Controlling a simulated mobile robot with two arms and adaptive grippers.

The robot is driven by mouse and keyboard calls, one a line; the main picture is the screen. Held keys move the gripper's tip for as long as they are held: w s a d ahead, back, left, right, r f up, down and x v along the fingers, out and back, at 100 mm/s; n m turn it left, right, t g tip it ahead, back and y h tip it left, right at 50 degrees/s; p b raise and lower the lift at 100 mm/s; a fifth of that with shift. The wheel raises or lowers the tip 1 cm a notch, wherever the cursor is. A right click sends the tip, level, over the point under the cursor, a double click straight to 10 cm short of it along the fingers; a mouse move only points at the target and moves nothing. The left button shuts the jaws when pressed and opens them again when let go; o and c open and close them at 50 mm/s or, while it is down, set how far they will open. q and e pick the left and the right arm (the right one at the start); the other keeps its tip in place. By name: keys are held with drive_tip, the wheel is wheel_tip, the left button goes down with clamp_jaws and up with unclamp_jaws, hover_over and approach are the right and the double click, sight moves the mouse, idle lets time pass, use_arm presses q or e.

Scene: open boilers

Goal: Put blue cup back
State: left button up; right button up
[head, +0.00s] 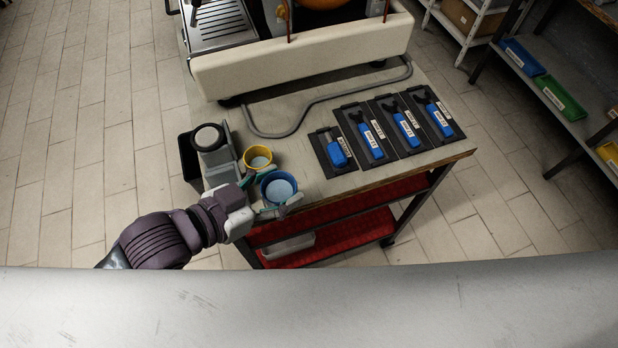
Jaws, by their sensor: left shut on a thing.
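The blue cup (279,188) is at the front left edge of the cart top, with a pale bluish inside. My left gripper (276,207) is shut on the blue cup, with its fingers around the cup's sides. I cannot tell whether the cup touches the cart top or is held just above it. A yellow cup (257,158) stands just behind the blue cup, close to it. My right gripper is not in view.
Dark trays with blue tools (370,136) lie on the right of the cart top (290,150). A black bin and grey holder (208,138) stand at the left. A cream machine (300,62) fills the back. Shelves with coloured bins (560,97) stand at the right.

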use_arm(q)
drive_tip(key=shift+w+d+f+b, duration=0.2)
drive_tip(key=shift+w+f+b, duration=0.3)
drive_tip(key=shift+b, duration=0.05)
drive_tip(key=shift+w+d+f+b, duration=0.2)
drive_tip(key=shift+w+f+b, duration=0.3)
drive_tip(key=shift+b, duration=0.05)
drive_tip(key=w+d+f, duration=0.1)
drive_tip(key=w+d+f+p, duration=0.1)
drive_tip(key=w, duration=0.1)
drive_tip(key=w+d+f, duration=0.1)
drive_tip(key=w, duration=0.1)
drive_tip(key=shift+w+d+f, duration=0.1)
drive_tip(key=shift+w+d, duration=0.1)
drive_tip(key=shift+w, duration=0.05)
drive_tip(key=shift+w+f, duration=0.15)
drive_tip(key=shift+f, duration=0.05)
wheel_tip(320, 180, down, 4)
drive_tip(key=shift+r+p, duration=0.1)
drive_tip(key=shift+p, duration=0.45)
drive_tip(key=shift+f, duration=0.2)
drive_tip(key=o, duration=1.3)
drive_tip(key=shift+c, duration=0.2)
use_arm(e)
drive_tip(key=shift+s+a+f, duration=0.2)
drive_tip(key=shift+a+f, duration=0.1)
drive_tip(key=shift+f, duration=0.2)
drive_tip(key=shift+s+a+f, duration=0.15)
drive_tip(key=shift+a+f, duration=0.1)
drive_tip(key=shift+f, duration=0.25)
